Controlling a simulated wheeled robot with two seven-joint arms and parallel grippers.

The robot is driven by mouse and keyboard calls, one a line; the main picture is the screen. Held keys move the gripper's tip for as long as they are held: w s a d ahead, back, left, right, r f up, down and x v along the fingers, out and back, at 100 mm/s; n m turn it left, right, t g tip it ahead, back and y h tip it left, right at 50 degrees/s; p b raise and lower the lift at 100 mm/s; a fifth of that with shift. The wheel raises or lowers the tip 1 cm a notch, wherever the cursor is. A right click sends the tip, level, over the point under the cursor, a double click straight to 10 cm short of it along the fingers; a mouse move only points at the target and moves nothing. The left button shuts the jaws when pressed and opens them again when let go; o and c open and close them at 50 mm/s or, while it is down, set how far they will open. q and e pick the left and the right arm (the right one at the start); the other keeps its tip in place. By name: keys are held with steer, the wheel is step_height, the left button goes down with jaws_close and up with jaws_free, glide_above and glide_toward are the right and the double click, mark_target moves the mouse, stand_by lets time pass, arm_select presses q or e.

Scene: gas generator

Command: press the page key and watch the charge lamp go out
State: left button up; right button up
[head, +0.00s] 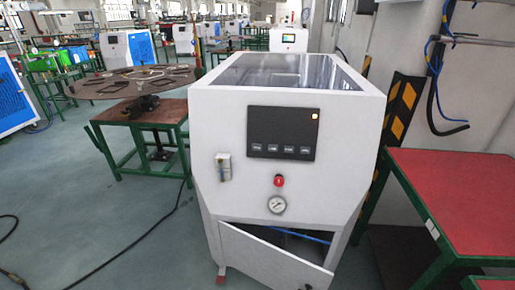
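The white gas generator (235,190) stands upright in the middle of the head view. A dark control panel (283,133) is on its front face. A row of several small keys (281,149) runs along the panel's lower edge. Their labels are too small to read, so I cannot tell which is the page key. Neither of my grippers is in view.
Below the panel are a red knob (279,181), a round gauge (277,204) and a small valve fitting (224,167). The lower door (268,262) hangs ajar. A red-topped table (460,200) stands at right and a round table (135,84) at left. Cables lie on the left floor.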

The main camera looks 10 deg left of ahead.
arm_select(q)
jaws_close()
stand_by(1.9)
